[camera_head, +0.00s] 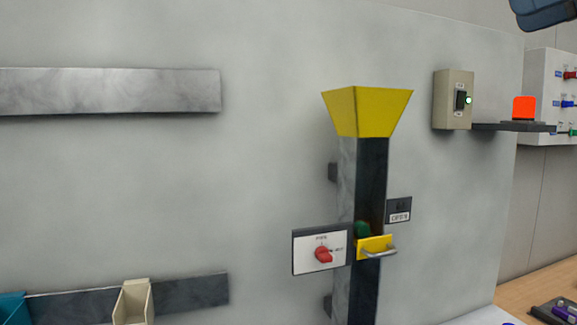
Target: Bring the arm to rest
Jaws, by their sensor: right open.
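Part of my right gripper (545,13), dark blue, shows at the top right corner of the head view, cut off by the frame edge. It is open, and nothing shows in it. It is high up, apart from the wall panel and the things on it. My left gripper is not in the view. No barcode scanner can be made out.
A grey panel (265,180) bears a yellow funnel (368,112) on a dark column, a red-knob switch (323,254), a beige switch box (452,98) and an orange block (523,108) on a shelf. Bins (133,302) sit lower left. A wooden table (530,284) is lower right.

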